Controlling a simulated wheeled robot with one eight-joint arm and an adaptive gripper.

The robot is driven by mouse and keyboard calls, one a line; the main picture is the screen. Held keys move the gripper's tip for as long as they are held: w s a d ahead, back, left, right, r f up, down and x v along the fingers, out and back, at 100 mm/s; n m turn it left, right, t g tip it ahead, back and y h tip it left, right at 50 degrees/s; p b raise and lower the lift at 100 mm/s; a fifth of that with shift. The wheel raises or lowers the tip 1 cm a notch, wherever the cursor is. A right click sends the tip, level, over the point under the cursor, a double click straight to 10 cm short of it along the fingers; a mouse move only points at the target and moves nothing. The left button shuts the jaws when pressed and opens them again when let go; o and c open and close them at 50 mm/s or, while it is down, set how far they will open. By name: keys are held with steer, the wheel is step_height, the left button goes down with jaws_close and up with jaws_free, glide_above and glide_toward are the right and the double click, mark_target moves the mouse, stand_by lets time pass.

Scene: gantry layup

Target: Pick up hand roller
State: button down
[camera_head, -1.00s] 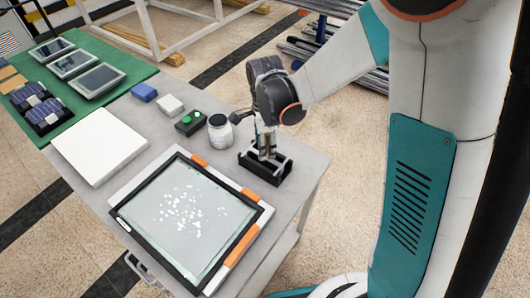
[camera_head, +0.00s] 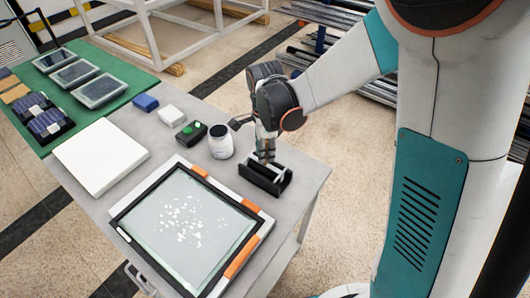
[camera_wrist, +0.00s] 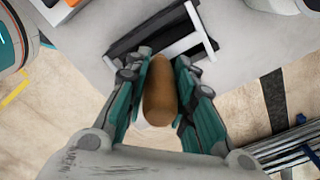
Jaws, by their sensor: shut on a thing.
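The hand roller (camera_wrist: 160,92) shows its brown rounded handle in the wrist view, between my gripper's two teal-and-grey fingers. My gripper (camera_wrist: 160,100) is shut on this handle. In the head view my gripper (camera_head: 266,156) points down over the black holder (camera_head: 279,186) near the table's right end. The holder also shows in the wrist view (camera_wrist: 124,48), ahead of the handle, with a pale bar across it. I cannot tell whether the roller touches the holder. Its lower end is hidden.
A black-framed glass panel (camera_head: 185,225) lies in front. A white slab (camera_head: 100,157) and green mat (camera_head: 125,85) are farther left.

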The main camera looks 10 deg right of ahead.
step_height(320, 180, up, 18)
steer(key=p, duration=0.5)
